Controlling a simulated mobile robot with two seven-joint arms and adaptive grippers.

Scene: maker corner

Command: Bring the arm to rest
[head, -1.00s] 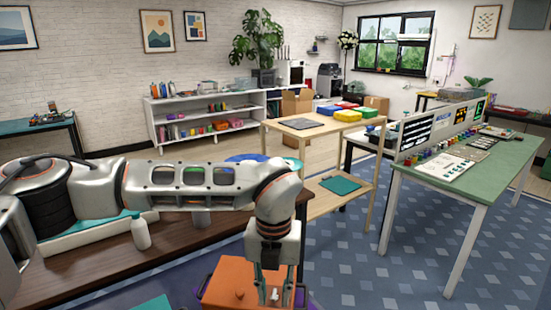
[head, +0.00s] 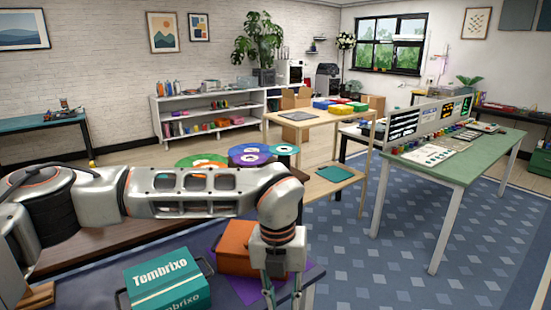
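My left arm comes in from the left and crosses the lower part of the head view, its wrist bent downward. My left gripper (head: 283,286) points down near the bottom edge. Its two fingers are apart with nothing seen between them. It is just right of an orange box (head: 236,240), which sits on a purple mat (head: 272,292). My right gripper is not in view.
A teal box marked Tombrixo (head: 165,278) stands left of the orange box. A wooden table (head: 296,126) with coloured bins stands beyond. A green-topped table (head: 470,160) is at right. Blue patterned floor (head: 365,255) lies open between.

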